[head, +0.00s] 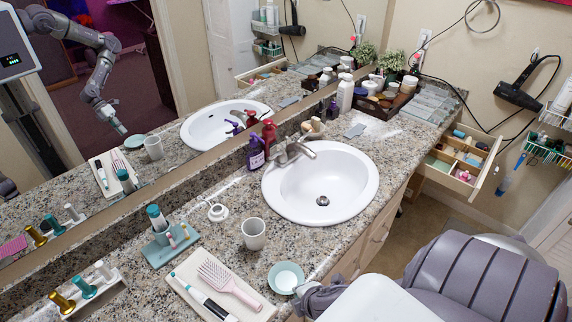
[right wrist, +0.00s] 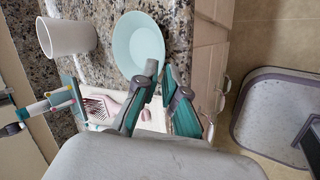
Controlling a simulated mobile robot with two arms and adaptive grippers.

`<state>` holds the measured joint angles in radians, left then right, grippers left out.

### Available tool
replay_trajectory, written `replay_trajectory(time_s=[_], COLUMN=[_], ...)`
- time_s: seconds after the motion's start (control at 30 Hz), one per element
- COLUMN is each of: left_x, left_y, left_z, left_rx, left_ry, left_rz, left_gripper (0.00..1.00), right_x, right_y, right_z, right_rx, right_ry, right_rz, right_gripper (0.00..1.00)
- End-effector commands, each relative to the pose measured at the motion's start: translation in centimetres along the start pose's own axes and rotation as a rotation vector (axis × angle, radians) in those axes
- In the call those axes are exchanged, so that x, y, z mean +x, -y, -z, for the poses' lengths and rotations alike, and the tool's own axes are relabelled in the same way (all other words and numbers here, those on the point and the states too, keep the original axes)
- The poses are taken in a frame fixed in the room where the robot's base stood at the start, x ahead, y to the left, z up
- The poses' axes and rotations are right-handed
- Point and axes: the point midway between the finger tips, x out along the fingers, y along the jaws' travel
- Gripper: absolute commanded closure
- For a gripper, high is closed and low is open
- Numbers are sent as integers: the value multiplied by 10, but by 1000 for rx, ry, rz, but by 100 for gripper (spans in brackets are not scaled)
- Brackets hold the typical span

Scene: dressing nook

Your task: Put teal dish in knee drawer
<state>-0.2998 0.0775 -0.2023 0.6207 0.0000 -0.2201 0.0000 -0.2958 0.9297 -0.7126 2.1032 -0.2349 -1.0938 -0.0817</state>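The teal dish (head: 286,277) is a small round shallow dish on the granite counter, near its front edge; it also shows in the right wrist view (right wrist: 136,42). My right gripper (head: 312,294) is at the dish's right side. In the right wrist view its two teal-padded fingers (right wrist: 160,68) are close together with a narrow gap, one on each side of the dish's near rim; contact is not clear. A drawer (head: 457,165) stands pulled out at the far right, below the counter, with divided compartments holding small items. My left gripper is not in view.
Left of the dish lies a tray (head: 258,309) with a pink hairbrush (head: 228,284) and toothbrush. A white cup (head: 253,233) stands behind the dish, near the sink (head: 320,185).

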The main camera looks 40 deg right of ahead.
Motion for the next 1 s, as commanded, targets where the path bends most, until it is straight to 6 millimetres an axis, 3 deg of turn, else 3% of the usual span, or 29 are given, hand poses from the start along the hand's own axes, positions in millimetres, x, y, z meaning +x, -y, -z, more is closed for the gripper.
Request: replay_trajectory(time_s=[0.2,0.33,0.57,0.63,1.0], left_x=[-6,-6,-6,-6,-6], left_y=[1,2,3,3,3], left_z=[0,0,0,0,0], left_rx=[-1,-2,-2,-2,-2], left_ry=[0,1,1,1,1], left_rz=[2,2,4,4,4], left_gripper=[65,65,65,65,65], right_x=[33,43,44,44,44], right_y=[0,1,1,1,1], right_z=[1,1,1,1,1], right_rx=[0,0,-1,-1,-1], right_ry=[1,0,-1,-1,0], right_rz=[-1,-1,0,0,-1], right_gripper=[91,91,91,100,100])
